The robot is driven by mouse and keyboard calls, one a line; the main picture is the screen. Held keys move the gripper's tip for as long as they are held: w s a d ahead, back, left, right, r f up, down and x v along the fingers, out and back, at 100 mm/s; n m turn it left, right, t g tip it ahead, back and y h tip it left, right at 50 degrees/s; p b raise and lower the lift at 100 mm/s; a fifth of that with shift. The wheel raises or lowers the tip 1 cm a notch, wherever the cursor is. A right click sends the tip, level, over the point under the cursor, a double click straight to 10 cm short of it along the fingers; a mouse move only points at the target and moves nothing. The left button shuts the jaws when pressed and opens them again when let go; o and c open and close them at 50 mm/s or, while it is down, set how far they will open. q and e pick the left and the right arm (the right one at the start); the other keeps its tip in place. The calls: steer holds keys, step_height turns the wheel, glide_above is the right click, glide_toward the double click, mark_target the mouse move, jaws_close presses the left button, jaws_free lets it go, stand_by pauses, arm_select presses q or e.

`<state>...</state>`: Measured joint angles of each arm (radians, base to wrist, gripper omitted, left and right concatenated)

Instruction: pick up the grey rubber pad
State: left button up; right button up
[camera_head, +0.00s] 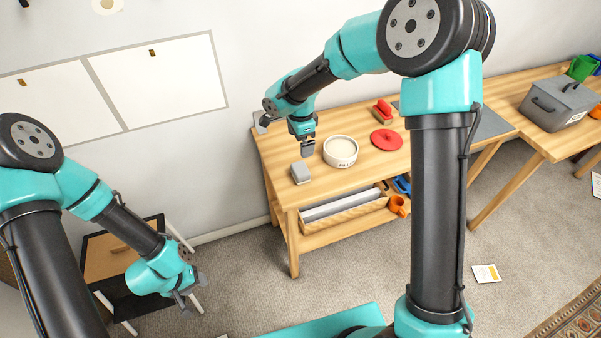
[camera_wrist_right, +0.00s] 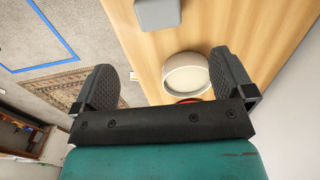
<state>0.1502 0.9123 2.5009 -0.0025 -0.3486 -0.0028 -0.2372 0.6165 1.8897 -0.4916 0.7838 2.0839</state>
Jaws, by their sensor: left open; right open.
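The grey rubber pad (camera_head: 300,173) looks like a small light-grey block lying near the front left corner of the wooden table. In the right wrist view the pad (camera_wrist_right: 157,13) shows at the top edge, partly cut off, beyond the fingertips. My right gripper (camera_head: 308,147) hangs above the table, just behind and right of the pad, apart from it. Its two dark fingers (camera_wrist_right: 168,78) are spread wide with nothing gripped. My left gripper (camera_head: 190,299) is open and empty, low at the left near a small black-and-wood stand.
A round white bowl (camera_head: 341,152) stands right of the pad; it also shows in the right wrist view (camera_wrist_right: 188,75). A red lid (camera_head: 386,140) and a red-handled brush (camera_head: 383,111) lie behind. A grey toolbox (camera_head: 556,105) stands far right. The wooden tabletop (camera_head: 330,182) is clear before the bowl.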

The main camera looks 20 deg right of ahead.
mark_target(300, 168)
step_height(300, 168, down, 10)
steer(key=shift+r, duration=0.1)
stand_by(0.4)
steer(key=shift+s+f, duration=0.1)
steer(key=shift+f, duration=2.45)
steer(key=shift+c, duration=0.4)
steer(key=c, duration=0.9)
